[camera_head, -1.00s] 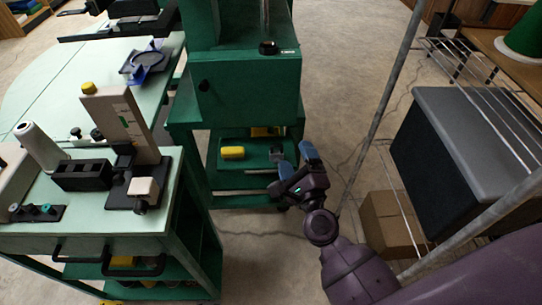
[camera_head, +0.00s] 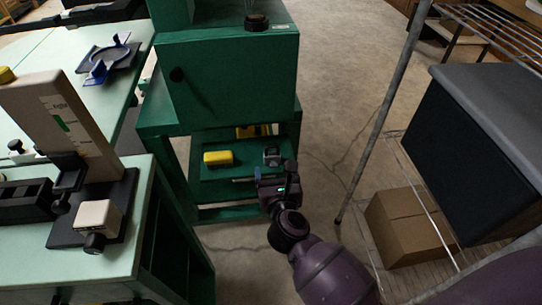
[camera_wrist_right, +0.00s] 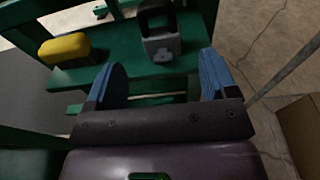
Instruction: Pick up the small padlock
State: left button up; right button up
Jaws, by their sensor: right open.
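The small padlock (camera_head: 272,156), with a grey body and a dark shackle, sits on the lower green shelf of the machine stand. In the right wrist view the padlock (camera_wrist_right: 162,45) is beyond my fingertips, near the shelf's front edge, with its shackle at the top of the picture. My right gripper (camera_head: 274,172) is in front of the shelf, just short of the padlock. Its two blue fingers stand wide apart in the wrist view (camera_wrist_right: 161,72), with nothing between them. My left gripper is not in view.
A yellow object (camera_head: 218,158) lies left of the padlock on the same shelf (camera_head: 235,172). The green machine body (camera_head: 230,75) is above the shelf. A metal rack post (camera_head: 378,120) and a cardboard box (camera_head: 408,225) stand to the right. A bench with fixtures is at left.

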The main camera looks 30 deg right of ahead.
jog(key=shift+b+x, duration=0.6)
jog(key=shift+x, duration=1.75)
jog(key=shift+w+d+f, duration=0.2)
jog(key=shift+w, duration=0.1)
jog(key=shift+w+d+r, duration=0.1)
jog(key=shift+w, duration=0.15)
jog(key=c, duration=1.1)
jog(key=shift+o, duration=0.2)
notch_tip(320, 180, up, 5)
jog(key=shift+w+f+p, duration=0.1)
jog(key=shift+w+p, duration=0.05)
jog(key=shift+p, duration=0.85)
notch_tip(320, 180, up, 5)
jog(key=shift+f+p, duration=0.1)
jog(key=shift+p, duration=1)
notch_tip(320, 180, up, 10)
jog(key=p, duration=0.4)
send_over(272, 159)
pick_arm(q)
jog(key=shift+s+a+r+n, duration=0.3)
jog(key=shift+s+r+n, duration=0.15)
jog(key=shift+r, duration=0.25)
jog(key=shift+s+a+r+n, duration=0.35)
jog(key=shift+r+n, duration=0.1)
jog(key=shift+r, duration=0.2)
pick_arm(e)
jog(key=shift+r, duration=0.25)
